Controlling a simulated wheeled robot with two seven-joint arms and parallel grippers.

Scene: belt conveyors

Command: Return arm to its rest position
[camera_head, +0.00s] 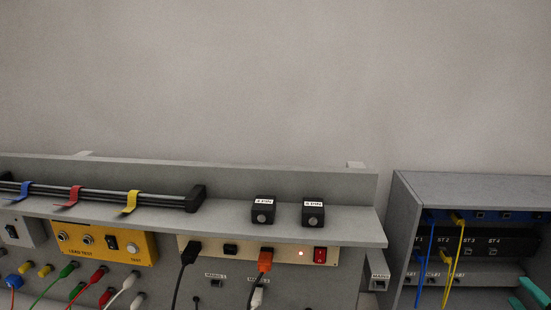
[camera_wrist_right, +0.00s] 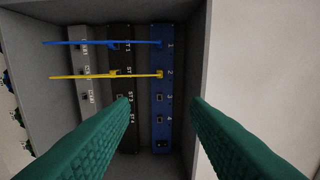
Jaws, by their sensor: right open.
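My right gripper (camera_head: 517,290) shows only as two teal fingertips at the lower right edge of the head view, in front of the grey rack box (camera_head: 402,205). In the right wrist view my right gripper (camera_wrist_right: 160,101) is open, with its fingers wide apart and nothing between them. It points toward the inside of the rack, at the blue port strip (camera_wrist_right: 162,133) and the black strip (camera_wrist_right: 121,60). The rest of the right arm is out of the head view. My left gripper is in neither view.
A blue cable (camera_wrist_right: 90,43) and a yellow cable (camera_wrist_right: 90,77) cross the rack's strips. Left of the rack stands a grey bench with a shelf (camera_head: 350,228), a yellow test panel (camera_head: 140,243), a power strip (camera_head: 205,249) and several hanging leads. The wall above is bare.

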